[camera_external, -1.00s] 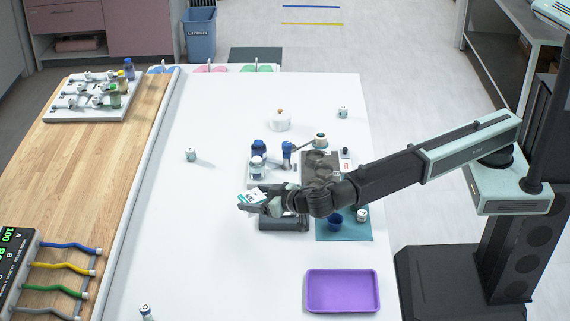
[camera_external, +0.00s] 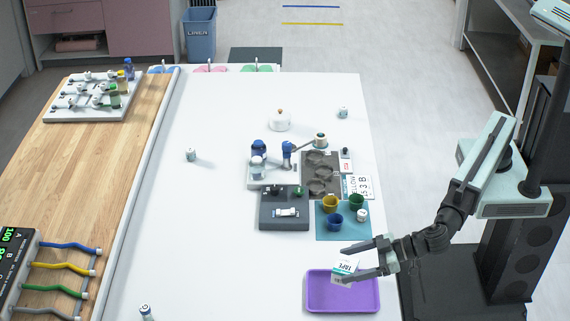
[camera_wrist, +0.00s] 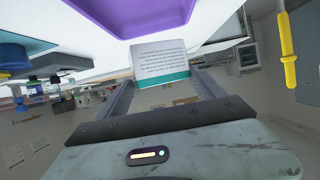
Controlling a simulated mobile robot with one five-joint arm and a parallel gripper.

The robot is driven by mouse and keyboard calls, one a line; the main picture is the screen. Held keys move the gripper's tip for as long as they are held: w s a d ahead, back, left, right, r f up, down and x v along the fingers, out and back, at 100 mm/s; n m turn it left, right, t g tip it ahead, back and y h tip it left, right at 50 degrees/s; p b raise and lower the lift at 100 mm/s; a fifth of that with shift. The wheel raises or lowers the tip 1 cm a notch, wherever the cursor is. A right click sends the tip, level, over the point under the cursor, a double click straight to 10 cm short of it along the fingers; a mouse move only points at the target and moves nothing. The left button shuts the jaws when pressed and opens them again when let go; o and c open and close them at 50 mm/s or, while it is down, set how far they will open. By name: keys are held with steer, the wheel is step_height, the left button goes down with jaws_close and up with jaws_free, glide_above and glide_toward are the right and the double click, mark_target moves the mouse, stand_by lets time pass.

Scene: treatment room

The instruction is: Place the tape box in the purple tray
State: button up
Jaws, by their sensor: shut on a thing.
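The tape box (camera_external: 345,266) is a small white box with a teal band and dark lettering. My gripper (camera_external: 360,262) is shut on it and holds it over the back part of the purple tray (camera_external: 345,303). The tray is shallow and lies at the table's front right; its floor looks empty where it shows. In the wrist view the box (camera_wrist: 160,62) sits between my fingertips, its printed face toward the camera. The tray's edge (camera_wrist: 130,15) shows beyond it at the top. The exact height of the box above the tray is hard to tell.
Behind the tray lies a teal mat (camera_external: 340,236) with yellow, blue and green cups and a small white jar. A dark grey holder (camera_external: 285,222) with a small white item stands to its left.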

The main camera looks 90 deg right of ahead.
step_height(320, 180, down, 8)
steer(key=b, duration=0.7)
steer(key=shift+r, duration=0.1)
steer(key=shift+r+p, duration=0.25)
steer(key=shift+p, duration=0.05)
steer(key=shift+f, duration=0.15)
steer(key=o, duration=1.5)
steer(key=shift+r, duration=0.3)
steer(key=p+v, duration=0.4)
steer(key=v, duration=0.8)
steer(key=shift+f+p, duration=0.1)
steer(key=shift+p, duration=0.2)
